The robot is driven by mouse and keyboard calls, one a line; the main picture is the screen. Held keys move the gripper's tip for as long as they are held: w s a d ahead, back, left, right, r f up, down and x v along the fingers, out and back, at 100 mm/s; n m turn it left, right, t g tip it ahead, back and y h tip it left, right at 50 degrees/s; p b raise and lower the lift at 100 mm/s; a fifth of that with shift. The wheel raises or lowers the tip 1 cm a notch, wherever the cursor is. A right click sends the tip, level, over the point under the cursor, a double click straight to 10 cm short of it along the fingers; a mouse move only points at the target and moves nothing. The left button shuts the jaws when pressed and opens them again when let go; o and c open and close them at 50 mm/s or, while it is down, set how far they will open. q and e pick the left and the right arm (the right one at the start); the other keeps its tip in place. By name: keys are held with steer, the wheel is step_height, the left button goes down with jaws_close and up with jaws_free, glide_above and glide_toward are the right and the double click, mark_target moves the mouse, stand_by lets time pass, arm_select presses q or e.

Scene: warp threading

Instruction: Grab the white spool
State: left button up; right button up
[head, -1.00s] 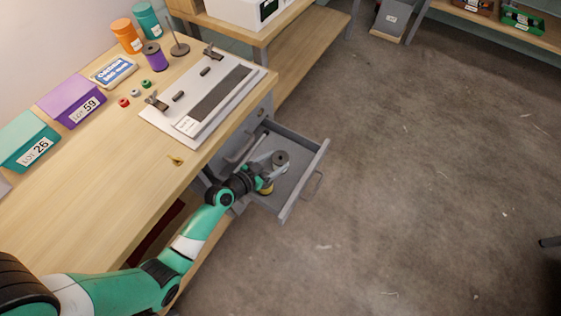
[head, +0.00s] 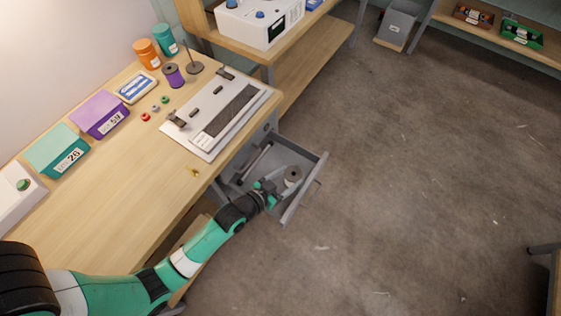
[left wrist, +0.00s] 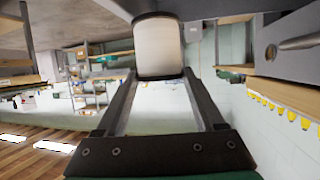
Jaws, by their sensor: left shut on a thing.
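The white spool (head: 293,175), with a grey top, is at the open grey drawer (head: 307,184). My left gripper (head: 279,186) reaches over the drawer from the left and is shut on the spool. In the left wrist view the white spool (left wrist: 158,48) sits upright between the tips of the two dark fingers, its dark flanges above and below. Whether the spool touches the drawer floor is hard to tell. My right gripper is not in view.
A thin rod (head: 255,162) lies in the drawer's left part. On the workbench are a grey-white board with clamps (head: 207,140), a purple spool (head: 174,76), small coloured spools, and purple (head: 99,118) and teal (head: 57,156) lot bins. Open floor lies right of the drawer.

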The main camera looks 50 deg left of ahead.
arm_select(q)
steer(key=s+d+r, duration=0.2)
steer(key=d, duration=0.4)
steer(key=shift+d+r, duration=0.2)
steer(key=shift+r, duration=0.15)
